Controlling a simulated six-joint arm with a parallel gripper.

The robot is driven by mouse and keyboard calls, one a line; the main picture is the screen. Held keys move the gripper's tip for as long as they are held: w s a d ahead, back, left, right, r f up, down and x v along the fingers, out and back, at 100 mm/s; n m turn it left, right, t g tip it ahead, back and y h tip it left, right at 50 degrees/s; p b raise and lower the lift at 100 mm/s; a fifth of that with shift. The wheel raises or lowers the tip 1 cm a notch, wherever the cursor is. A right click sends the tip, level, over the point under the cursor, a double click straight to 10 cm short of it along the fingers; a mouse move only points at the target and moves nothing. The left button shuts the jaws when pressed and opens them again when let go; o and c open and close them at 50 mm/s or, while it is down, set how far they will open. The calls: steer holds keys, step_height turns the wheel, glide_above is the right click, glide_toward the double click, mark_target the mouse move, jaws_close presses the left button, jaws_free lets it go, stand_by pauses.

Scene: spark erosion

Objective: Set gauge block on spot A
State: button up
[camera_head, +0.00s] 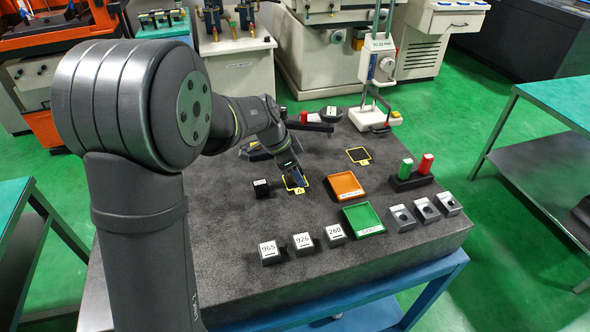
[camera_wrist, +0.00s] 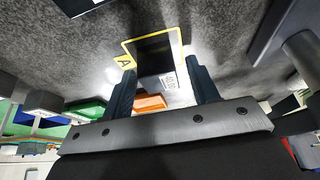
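The gauge block (camera_wrist: 155,52) is a dark block with a small white label on one end. In the wrist view it lies within the yellow outline of spot A (camera_wrist: 126,60). My gripper (camera_wrist: 161,64) has its two fingers apart, one on each side of the block, with a gap showing on the right. In the head view my gripper (camera_head: 297,178) is low over spot A (camera_head: 300,190), and the block is largely hidden by it. Whether the block's underside rests fully on the slab cannot be told.
A small black labelled block (camera_head: 261,189) stands left of spot A. An orange tray (camera_head: 345,187) and green tray (camera_head: 362,218) lie to the right. A second yellow-outlined spot (camera_head: 358,155) is empty.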

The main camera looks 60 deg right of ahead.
steer(key=shift+r, duration=0.1)
steer(key=v, duration=1.2)
steer(key=x, duration=1.2)
steer(key=shift+s+f, duration=0.1)
steer(key=shift+f, duration=0.15)
step_height(320, 180, up, 3)
steer(key=shift+f, duration=0.1)
steer(key=shift+r, duration=0.6)
